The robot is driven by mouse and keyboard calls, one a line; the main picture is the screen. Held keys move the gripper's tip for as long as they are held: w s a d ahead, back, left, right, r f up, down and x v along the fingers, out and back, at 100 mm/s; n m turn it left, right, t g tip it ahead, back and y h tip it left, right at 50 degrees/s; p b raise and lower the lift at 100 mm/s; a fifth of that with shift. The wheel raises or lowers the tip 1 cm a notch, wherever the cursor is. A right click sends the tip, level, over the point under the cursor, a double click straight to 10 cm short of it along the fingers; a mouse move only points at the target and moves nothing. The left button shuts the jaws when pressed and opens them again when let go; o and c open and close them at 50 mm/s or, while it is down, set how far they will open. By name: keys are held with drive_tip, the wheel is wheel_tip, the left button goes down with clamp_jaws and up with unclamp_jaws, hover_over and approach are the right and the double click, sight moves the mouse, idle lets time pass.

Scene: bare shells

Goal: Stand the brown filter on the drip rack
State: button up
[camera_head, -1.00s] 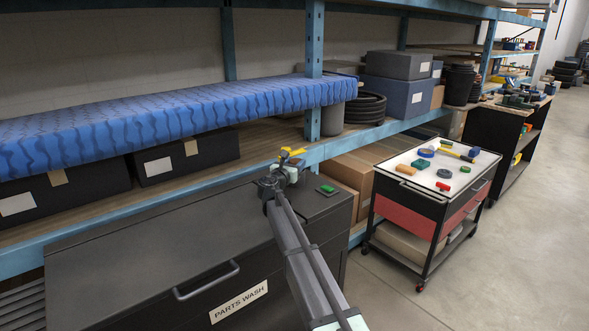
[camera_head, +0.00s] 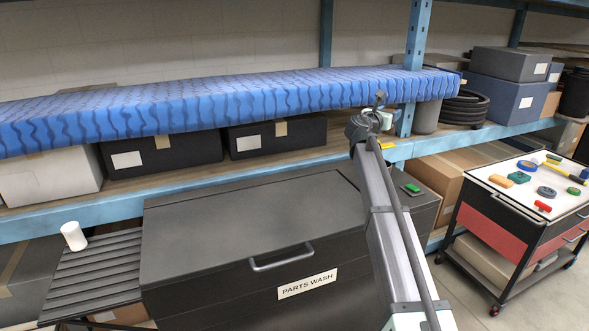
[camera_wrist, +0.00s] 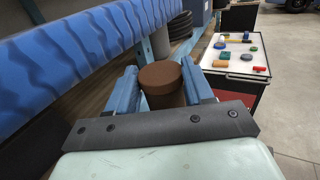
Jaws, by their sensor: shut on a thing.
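My gripper is shut on the brown filter (camera_wrist: 160,78), a short cylinder whose round top shows between the two blue fingers in the wrist view. In the head view my gripper (camera_head: 379,104) is held up in front of the blue-covered shelf, above the back right of the parts wash lid. The filter cannot be made out there. The drip rack (camera_head: 95,275) is a dark slatted slope left of the parts wash box.
The closed parts wash box (camera_head: 240,225) lies between my gripper and the rack. The blue-patterned cover (camera_head: 220,100) overhangs black boxes (camera_head: 277,136) on the shelf. A tool cart (camera_head: 520,205) stands at the right. Most of the rack's slats are bare.

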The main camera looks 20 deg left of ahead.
drive_tip(key=s+a+f+n+y, duration=0.2)
drive_tip(key=s+a+y, duration=0.2)
drive_tip(key=s+a, duration=0.95)
drive_tip(key=s+a+f+n+y, duration=0.25)
drive_tip(key=s+a, duration=0.55)
drive_tip(key=a, duration=1)
drive_tip(key=s+a+f+n+y, duration=0.15)
drive_tip(key=s+a+y, duration=0.25)
drive_tip(key=s+a, duration=0.9)
drive_tip(key=s+a+f+n+g+y, duration=0.15)
drive_tip(key=s+a, duration=0.45)
drive_tip(key=s, duration=0.7)
drive_tip(key=s+a+f+n+g+y, duration=0.1)
drive_tip(key=s+a+f+n+y, duration=0.15)
drive_tip(key=s+a, duration=0.65)
drive_tip(key=s+a+f+n+g+y, duration=0.1)
drive_tip(key=s+a+f+y, duration=0.15)
drive_tip(key=s, duration=1.35)
drive_tip(key=shift+d+f+m+t+h, duration=0.55)
drive_tip(key=shift+d+m+t+h, duration=0.8)
drive_tip(key=shift+d, duration=1.35)
drive_tip(key=shift+n+h, duration=0.25)
drive_tip(key=shift+n, duration=0.1)
drive_tip(key=shift+w+f, duration=0.15)
drive_tip(key=shift+f, duration=2.2)
drive_tip(key=shift+w+f, duration=0.1)
drive_tip(key=shift+f, duration=2.25)
